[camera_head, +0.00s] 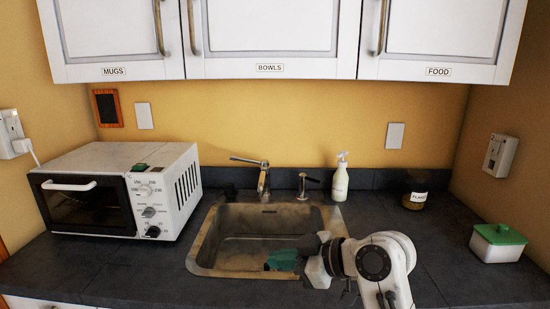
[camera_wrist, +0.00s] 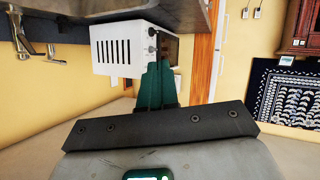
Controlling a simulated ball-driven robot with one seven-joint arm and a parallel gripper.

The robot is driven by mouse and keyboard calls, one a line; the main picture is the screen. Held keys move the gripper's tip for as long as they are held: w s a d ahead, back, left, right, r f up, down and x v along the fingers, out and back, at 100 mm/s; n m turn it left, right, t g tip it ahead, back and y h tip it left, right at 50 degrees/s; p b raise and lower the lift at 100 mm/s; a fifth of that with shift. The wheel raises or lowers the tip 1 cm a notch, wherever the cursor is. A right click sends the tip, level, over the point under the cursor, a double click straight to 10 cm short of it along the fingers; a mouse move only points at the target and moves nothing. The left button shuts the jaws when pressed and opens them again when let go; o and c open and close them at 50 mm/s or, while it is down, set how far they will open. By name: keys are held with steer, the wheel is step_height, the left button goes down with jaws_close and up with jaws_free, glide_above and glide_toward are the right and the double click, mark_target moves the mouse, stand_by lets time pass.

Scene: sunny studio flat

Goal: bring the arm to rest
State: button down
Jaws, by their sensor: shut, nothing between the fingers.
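My arm reaches in from the lower right in the head view. My gripper (camera_head: 283,260), with dark green fingers, is over the front right part of the sink (camera_head: 225,252). In the wrist view my gripper (camera_wrist: 157,82) shows its green fingers close together, with nothing held between them. Beyond the fingertips there is the white toaster oven (camera_wrist: 122,50), seen at an odd angle.
The toaster oven (camera_head: 125,190) stands left of the sink. A tap (camera_head: 263,178), a white soap bottle (camera_head: 340,180) and a labelled jar (camera_head: 415,194) stand along the back. A green-lidded container (camera_head: 498,243) is at the right. White cupboards (camera_head: 270,35) hang above.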

steer(key=s+d+f+m+h, duration=0.25)
steer(key=s+d+f, duration=0.2)
steer(key=f, duration=0.25)
steer(key=s+d+f+m+g+h, duration=0.1)
steer(key=s+d+f+m+h, duration=0.2)
steer(key=s+f, duration=0.4)
steer(key=s+d+f+m+h, duration=0.1)
steer(key=s+d+f+m, duration=0.25)
steer(key=d+f, duration=0.35)
steer(key=s+d+f+m+g+h, duration=0.1)
steer(key=s+d+f+m, duration=0.1)
steer(key=s, duration=0.6)
steer(key=s+d+f+m+g+h, duration=0.1)
steer(key=s+d+f+m+h, duration=0.1)
steer(key=s+d, duration=0.3)
steer(key=s+d+f+m+g+h, duration=0.2)
steer(key=s+d+f, duration=0.1)
steer(key=s, duration=0.8)
steer(key=shift+s+d+f, duration=0.25)
steer(key=shift+d+f, duration=0.1)
steer(key=shift+d, duration=0.4)
steer(key=shift+h, duration=0.25)
